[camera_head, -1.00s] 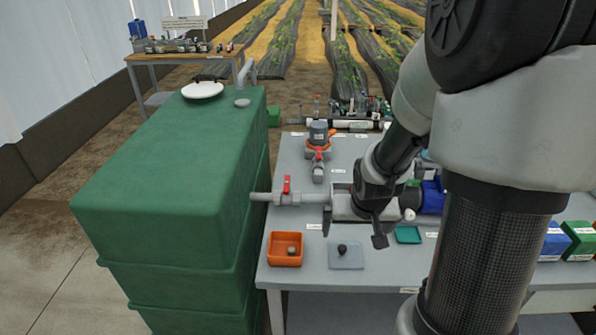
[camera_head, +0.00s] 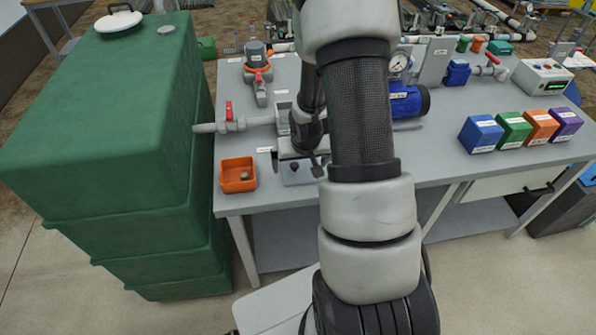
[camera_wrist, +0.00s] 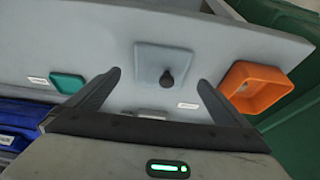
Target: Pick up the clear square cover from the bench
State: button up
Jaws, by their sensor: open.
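The clear square cover (camera_wrist: 150,62) lies flat on the grey bench and looks pale blue-grey, with a dark round knob (camera_wrist: 167,79) near its middle. In the wrist view it is ahead of my gripper (camera_wrist: 158,82), whose two fingers are spread apart with nothing held between them. The knob shows in the gap between the fingertips. In the head view the cover (camera_head: 297,176) is partly hidden by my arm and gripper, near the bench's front edge. I cannot tell the height of the fingers above it.
An orange tray (camera_head: 238,188) with a small grey piece inside sits left of the cover in the head view. A teal tray (camera_wrist: 68,82) lies on the cover's other side. A grey pipe with a red valve (camera_head: 229,110) runs behind. The large green tank (camera_head: 90,150) stands left.

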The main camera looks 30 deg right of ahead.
aim_at(298, 170)
jog(key=shift+x, duration=1.95)
